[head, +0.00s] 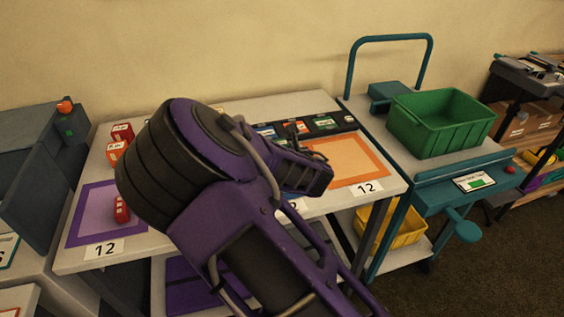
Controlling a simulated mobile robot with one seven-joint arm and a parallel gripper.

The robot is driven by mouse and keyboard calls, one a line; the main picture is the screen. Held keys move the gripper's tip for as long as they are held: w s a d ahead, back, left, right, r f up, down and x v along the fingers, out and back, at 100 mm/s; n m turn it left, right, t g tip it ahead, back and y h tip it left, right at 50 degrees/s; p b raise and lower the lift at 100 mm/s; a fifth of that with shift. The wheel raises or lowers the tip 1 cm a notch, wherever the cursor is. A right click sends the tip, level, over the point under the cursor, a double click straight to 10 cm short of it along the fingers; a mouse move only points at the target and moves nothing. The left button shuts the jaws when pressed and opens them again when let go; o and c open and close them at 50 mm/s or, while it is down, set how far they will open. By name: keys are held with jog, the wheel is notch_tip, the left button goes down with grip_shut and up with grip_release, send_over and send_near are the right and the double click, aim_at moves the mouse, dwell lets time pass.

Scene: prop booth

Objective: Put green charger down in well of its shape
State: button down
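A dark strip (341,131) lies along the back of the white table, with small coloured pieces on it. A small green piece (325,122) sits near its right end; I cannot tell whether it is the green charger or a marking. No well outline can be made out. My purple and black arm covers the middle of the table. Its end, with my gripper (318,178), is over the table beside the orange square. The fingers cannot be made out, so I cannot tell whether they hold anything.
An orange square (372,172) and a purple square (78,228) mark the white table (75,262). Red blocks (122,133) stand at the left. A green crate (440,125) is on the teal cart at the right. A yellow bin (405,232) is below.

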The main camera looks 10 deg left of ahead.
jog(key=shift+f+b, duration=0.35)
jog(key=shift+f, duration=1.5)
jog(key=shift+f, duration=0.1)
jog(key=shift+f, duration=0.15)
jog(key=shift+c, duration=1.3)
grip_release()
